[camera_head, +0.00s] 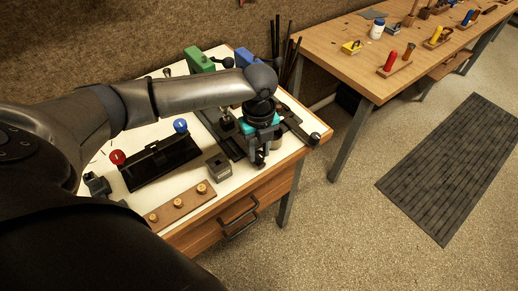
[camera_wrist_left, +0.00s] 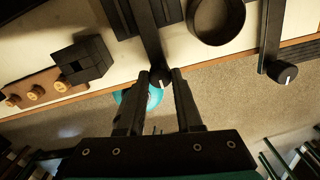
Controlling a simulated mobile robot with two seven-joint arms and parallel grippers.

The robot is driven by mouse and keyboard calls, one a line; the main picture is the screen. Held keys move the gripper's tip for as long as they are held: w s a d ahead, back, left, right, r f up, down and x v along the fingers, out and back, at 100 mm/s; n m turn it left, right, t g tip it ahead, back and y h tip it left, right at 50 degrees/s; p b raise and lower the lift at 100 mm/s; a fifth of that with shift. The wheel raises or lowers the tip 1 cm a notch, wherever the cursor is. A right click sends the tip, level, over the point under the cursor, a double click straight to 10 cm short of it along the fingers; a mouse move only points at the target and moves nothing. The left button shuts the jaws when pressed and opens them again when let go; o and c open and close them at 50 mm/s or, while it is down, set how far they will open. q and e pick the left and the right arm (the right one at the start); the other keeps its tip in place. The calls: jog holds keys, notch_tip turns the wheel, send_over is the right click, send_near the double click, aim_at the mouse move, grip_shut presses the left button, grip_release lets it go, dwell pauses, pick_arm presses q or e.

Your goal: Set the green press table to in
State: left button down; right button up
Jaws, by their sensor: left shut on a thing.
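The green press (camera_head: 198,60) stands at the back of the white-topped bench, partly hidden behind my left arm. A dark bar runs forward from its side to the front edge; it shows in the left wrist view (camera_wrist_left: 150,38), ending in a dark round knob with a white mark. My left gripper (camera_head: 261,158) is over the bench's front edge. In the left wrist view its fingers (camera_wrist_left: 162,76) are shut on the bar's knob end. How far the press table is slid is hard to tell, since my arm hides much of it. My right gripper is not in view.
The blue press (camera_head: 246,58) stands to the right; a similar bar ends in a black knob (camera_head: 315,138).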

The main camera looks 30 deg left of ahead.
pick_arm(q)
jog(key=shift+a, duration=0.15)
jog(key=a, duration=0.1)
jog(key=w+a, duration=0.1)
jog(key=a, duration=0.2)
jog(key=shift+w+p, duration=0.35)
jog(key=shift+p, duration=0.05)
jog(key=shift+d, duration=0.15)
jog(key=c, duration=0.6)
grip_release()
jog(key=shift+d, duration=0.1)
notch_tip(320, 180, up, 15)
jog(key=shift+r+p, duration=0.15)
jog(key=shift+p, duration=0.75)
